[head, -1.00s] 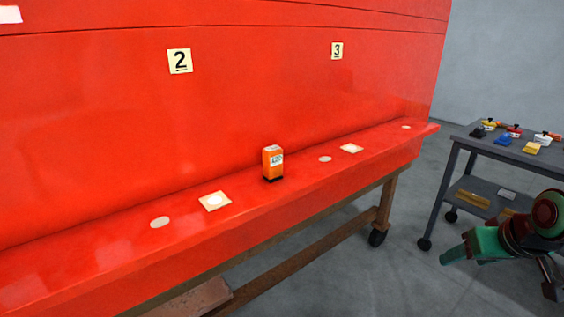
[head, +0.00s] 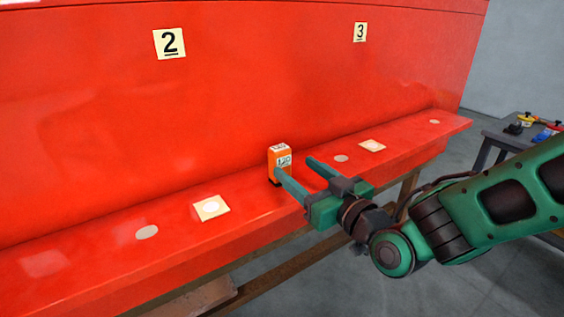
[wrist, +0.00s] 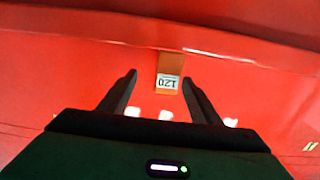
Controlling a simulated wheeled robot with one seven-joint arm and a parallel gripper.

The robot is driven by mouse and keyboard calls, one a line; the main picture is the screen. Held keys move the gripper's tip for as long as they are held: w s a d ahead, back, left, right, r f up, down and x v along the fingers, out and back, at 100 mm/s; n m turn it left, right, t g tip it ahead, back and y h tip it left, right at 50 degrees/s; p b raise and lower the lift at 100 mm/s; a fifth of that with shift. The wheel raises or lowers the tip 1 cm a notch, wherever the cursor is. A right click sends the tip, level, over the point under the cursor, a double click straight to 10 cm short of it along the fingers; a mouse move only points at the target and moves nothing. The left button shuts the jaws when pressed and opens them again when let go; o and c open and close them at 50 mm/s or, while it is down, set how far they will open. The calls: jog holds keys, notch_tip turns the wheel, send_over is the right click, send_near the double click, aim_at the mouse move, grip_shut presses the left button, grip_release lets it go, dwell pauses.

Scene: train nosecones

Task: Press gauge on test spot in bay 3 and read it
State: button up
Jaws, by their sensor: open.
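The orange gauge (head: 279,153) stands upright on the red ledge, between the bay 2 and bay 3 labels. Its white face appears to read 120. In the wrist view the gauge (wrist: 170,67) shows with its reading upside down. My gripper (head: 293,167) is open and empty, its fingers pointing at the gauge. In the wrist view the gauge sits just ahead of the fingertips, nearer the right one; contact is unclear. The bay 3 label (head: 360,32) is on the red wall. Below it on the ledge lies a cream square with a pale round spot (head: 372,145).
Another cream square (head: 210,208) lies below the bay 2 label (head: 169,43). The red wall rises close behind the gauge. A grey cart (head: 500,135) with small coloured items stands at the right.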

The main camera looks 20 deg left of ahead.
aim_at(271, 153)
jog(key=x, duration=0.6)
jog(key=s+a+x, duration=0.1)
jog(key=x, duration=0.3)
jog(key=shift+d+r, duration=0.1)
jog(key=shift+r, duration=0.1)
jog(key=c, duration=1.1)
